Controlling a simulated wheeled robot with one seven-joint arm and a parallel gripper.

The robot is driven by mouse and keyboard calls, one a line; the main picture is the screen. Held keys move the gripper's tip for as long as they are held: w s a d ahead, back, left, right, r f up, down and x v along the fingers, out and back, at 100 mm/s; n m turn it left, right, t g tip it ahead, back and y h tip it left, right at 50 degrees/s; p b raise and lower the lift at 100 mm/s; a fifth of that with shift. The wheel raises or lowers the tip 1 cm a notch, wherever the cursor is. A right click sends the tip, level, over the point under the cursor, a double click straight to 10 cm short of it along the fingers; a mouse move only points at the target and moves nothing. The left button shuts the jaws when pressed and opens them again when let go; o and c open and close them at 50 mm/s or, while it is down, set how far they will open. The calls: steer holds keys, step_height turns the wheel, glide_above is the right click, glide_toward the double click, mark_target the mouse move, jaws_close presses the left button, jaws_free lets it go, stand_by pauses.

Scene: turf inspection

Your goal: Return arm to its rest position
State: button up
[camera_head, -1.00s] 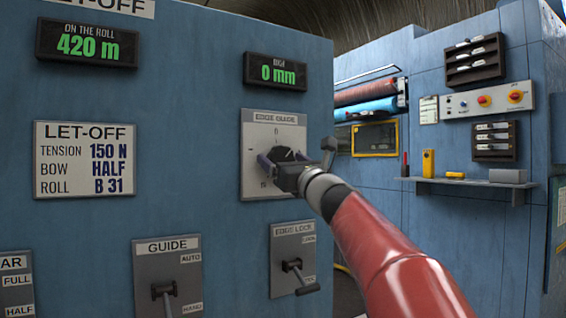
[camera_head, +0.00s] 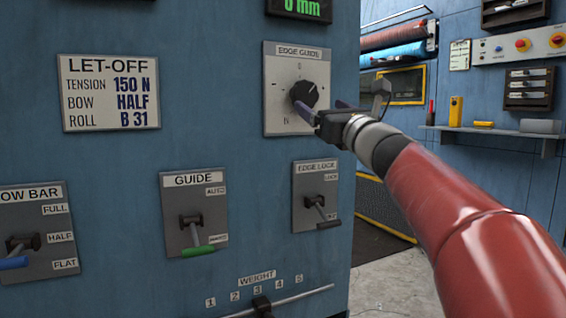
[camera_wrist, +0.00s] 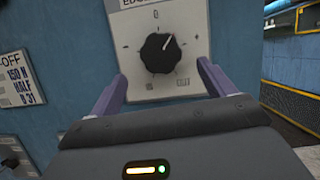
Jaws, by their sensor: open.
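My gripper (camera_head: 326,108) is at the end of my red arm in the head view, in front of the edge guide plate (camera_head: 283,62). In the wrist view its two purple fingers (camera_wrist: 160,84) are spread apart with nothing between them. The black edge guide knob (camera_wrist: 158,53) lies beyond the fingertips, apart from them; its pointer is turned to the upper right. The knob (camera_head: 304,94) also shows in the head view, just left of my gripper.
Levers stand out below: the edge lock (camera_head: 318,205), the guide lever (camera_head: 193,230) with a green grip, and the bow bar (camera_head: 22,245) with a blue grip. A weight slider (camera_head: 263,306) is at the bottom. A shelf (camera_head: 500,133) with small items is at the right, beyond open floor.

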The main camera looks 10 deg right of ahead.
steer(key=s+a+f+n+g+p, duration=0.1)
steer(key=s+a+f+n+g, duration=0.4)
steer(key=s+f+n, duration=0.35)
steer(key=s+a+f+n+g+p, duration=0.1)
steer(key=s+a+f+n+g, duration=0.4)
steer(key=f+n, duration=0.55)
steer(key=s+d+f+n+g+h, duration=0.2)
steer(key=s+f+n, duration=0.4)
steer(key=f, duration=0.5)
steer(key=s+d+f+n+g+h+p, duration=0.1)
steer(key=s+d+f+n+g+h, duration=0.2)
steer(key=s+f, duration=0.8)
steer(key=d+n+h, duration=0.2)
steer(key=n, duration=0.1)
steer(key=shift+s+d+f+g, duration=0.2)
steer(key=shift+d+g, duration=0.1)
